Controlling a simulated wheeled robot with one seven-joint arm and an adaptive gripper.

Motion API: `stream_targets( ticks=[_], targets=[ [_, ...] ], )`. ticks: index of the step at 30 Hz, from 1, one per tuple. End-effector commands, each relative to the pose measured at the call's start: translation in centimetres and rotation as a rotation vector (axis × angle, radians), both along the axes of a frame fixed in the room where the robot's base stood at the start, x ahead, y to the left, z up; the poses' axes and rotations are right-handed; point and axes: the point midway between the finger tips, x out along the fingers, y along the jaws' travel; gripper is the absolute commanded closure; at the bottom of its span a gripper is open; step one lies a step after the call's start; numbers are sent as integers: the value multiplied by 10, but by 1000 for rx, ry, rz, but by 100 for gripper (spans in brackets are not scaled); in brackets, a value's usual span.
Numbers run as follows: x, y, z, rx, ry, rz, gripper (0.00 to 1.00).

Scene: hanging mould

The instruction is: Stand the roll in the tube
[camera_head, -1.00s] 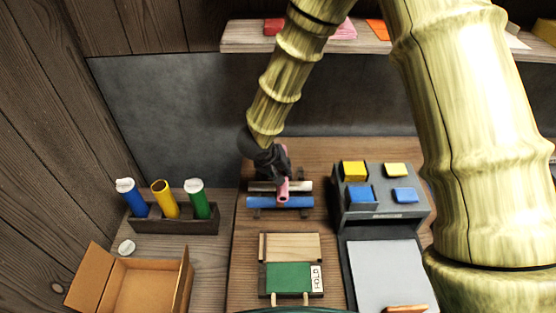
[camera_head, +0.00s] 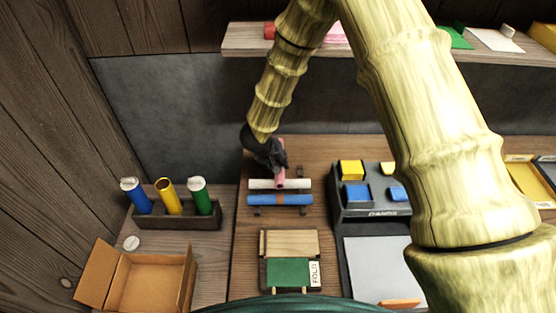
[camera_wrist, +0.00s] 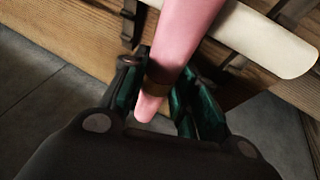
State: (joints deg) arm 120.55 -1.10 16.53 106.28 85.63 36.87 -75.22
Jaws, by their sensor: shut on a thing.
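My gripper (camera_head: 277,164) is shut on a pink roll (camera_head: 281,179) above the rear of the small rack. In the wrist view the roll (camera_wrist: 182,35) runs between the fingers (camera_wrist: 158,88), with a brownish band around it at the grip and a short end poking out below. At the left stand three tubes in a dark holder (camera_head: 180,220): a blue tube (camera_head: 141,200) and a green tube (camera_head: 201,200) with white tops, and a yellow tube (camera_head: 170,200) with an open mouth. The gripper is right of and behind the tubes.
A white roll (camera_head: 262,184) and a blue roll (camera_head: 263,200) lie on the rack. A loose white cap (camera_head: 131,243) lies near an open cardboard box (camera_head: 146,285). A grey organiser (camera_head: 372,208) stands at the right, a wall shelf (camera_head: 240,38) above.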

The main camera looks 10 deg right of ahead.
Motion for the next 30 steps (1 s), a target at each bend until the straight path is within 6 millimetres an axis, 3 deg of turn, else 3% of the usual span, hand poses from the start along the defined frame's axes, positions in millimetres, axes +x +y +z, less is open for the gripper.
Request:
stream_targets(
  ticks=[12, 13, 16, 17, 30],
  targets=[
    [0, 0, -5, 0, 1, 1, 93],
    [0, 0, -5, 0, 0, 1, 69],
    [0, 0, -5, 0, 0, 1, 51],
    [0, 0, -5, 0, 0, 1, 49],
    [0, 0, 1, 1, -1, 0, 49]
  ],
)
